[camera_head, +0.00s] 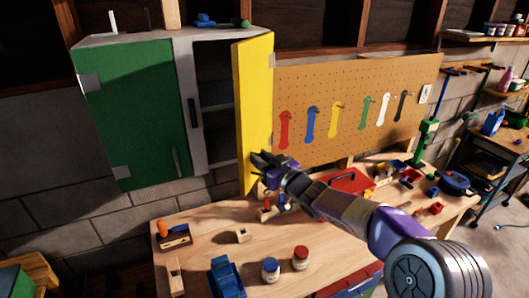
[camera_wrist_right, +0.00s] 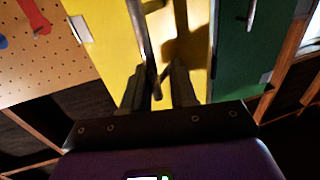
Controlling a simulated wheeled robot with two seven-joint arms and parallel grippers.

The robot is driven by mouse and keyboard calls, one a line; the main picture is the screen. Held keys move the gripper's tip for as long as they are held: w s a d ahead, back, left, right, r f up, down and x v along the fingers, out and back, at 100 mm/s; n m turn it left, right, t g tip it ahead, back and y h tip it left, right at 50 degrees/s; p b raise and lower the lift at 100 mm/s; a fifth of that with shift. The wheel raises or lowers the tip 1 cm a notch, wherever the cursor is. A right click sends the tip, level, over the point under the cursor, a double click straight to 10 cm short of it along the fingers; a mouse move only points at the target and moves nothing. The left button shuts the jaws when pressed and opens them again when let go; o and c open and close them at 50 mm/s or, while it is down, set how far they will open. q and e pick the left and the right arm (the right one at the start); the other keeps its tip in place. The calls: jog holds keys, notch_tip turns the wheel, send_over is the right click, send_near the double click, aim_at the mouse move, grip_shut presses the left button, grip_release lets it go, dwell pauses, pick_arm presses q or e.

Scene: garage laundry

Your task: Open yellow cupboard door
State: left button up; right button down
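The cupboard (camera_head: 187,90) on the wall has a green door (camera_head: 130,115) that is shut and a yellow door (camera_head: 255,100) that stands ajar, hinged at its right side. A dark gap shows the inside between the two doors. My right gripper (camera_head: 258,160) is at the lower part of the yellow door. In the right wrist view the yellow door (camera_wrist_right: 105,35) fills the middle, and the spread fingers of my right gripper (camera_wrist_right: 157,85) lie either side of a grey handle bar (camera_wrist_right: 143,35). Contact with the bar cannot be told. My left gripper is out of view.
A pegboard (camera_head: 350,90) with several coloured tools hangs right of the cupboard. The workbench (camera_head: 215,225) below carries a blue toy vehicle (camera_head: 227,277), two jars (camera_head: 271,270), wooden blocks and a red toolbox (camera_head: 350,182). Open air lies in front of the doors.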

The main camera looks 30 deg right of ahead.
jog(key=s+d+n+g+y+p, duration=0.2)
jog(key=d+n+y, duration=0.1)
jog(key=d, duration=0.3)
jog(key=s+d+n+g+y+p, duration=0.1)
jog(key=d+n+g+y+p, duration=0.1)
jog(key=d+y, duration=0.4)
jog(key=shift+s+d+r+n+g+y, duration=0.3)
jog(key=shift+s+d+n+g, duration=0.15)
jog(key=shift+n, duration=0.55)
jog(key=shift+w, duration=0.15)
jog(key=shift+a+r, duration=0.1)
jog(key=c, duration=1.3)
grip_release()
jog(key=shift+o, duration=0.2)
jog(key=shift+w, duration=0.2)
